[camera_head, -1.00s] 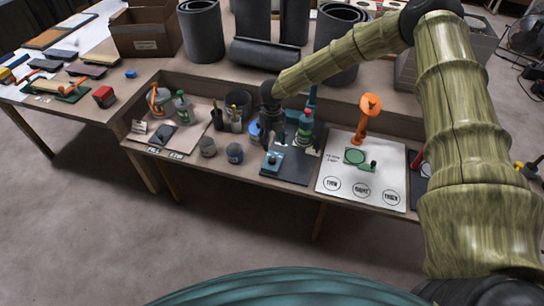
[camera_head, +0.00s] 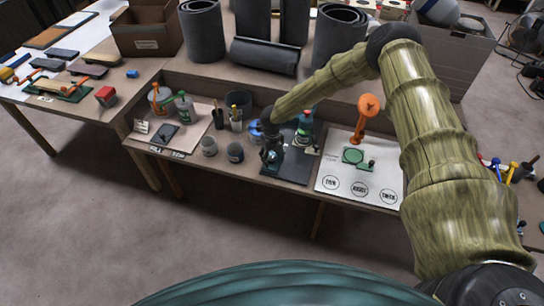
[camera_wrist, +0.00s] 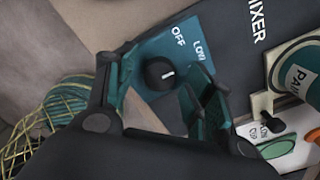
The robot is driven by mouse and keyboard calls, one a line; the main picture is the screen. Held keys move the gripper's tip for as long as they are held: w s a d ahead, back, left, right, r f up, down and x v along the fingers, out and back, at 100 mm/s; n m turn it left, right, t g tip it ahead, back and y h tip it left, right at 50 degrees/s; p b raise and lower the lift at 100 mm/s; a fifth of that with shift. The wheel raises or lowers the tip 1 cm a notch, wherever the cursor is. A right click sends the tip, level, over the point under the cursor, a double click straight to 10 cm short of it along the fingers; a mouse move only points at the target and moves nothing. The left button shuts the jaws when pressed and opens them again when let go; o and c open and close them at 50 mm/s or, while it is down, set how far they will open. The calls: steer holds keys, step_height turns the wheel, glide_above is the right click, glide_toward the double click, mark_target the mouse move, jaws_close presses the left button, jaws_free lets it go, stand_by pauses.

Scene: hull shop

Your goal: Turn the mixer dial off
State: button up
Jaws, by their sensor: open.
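The mixer dial (camera_wrist: 160,73) is a round black knob on a teal panel (camera_wrist: 150,48) in the wrist view. White OFF and LOW labels are printed above and right of it. A pale mark on the knob lies toward its right side, away from OFF. My gripper (camera_wrist: 158,88) is open, with one finger left of the knob and one right of it; contact cannot be told. In the head view my gripper (camera_head: 270,158) is low over the dark mixer board (camera_head: 292,172), hiding the dial and most of the teal panel.
A white board (camera_head: 355,185) with an orange stand (camera_head: 367,106) lies right.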

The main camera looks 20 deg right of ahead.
steer(key=c, duration=1)
steer(key=shift+c, duration=0.2)
steer(key=shift+b, duration=0.4)
steer(key=shift+f+n+b, duration=0.15)
steer(key=shift+n+b, duration=0.45)
steer(key=shift+n, duration=0.1)
steer(key=shift+w+d+n+b, duration=0.1)
steer(key=shift+n+b, duration=0.9)
steer(key=shift+n, duration=0.2)
steer(key=n+b, duration=0.1)
steer(key=n, duration=0.2)
steer(key=n+b, duration=0.1)
steer(key=n, duration=0.1)
steer(key=shift+r+n, duration=0.2)
steer(key=shift+n, duration=0.2)
steer(key=shift+n+b, duration=0.3)
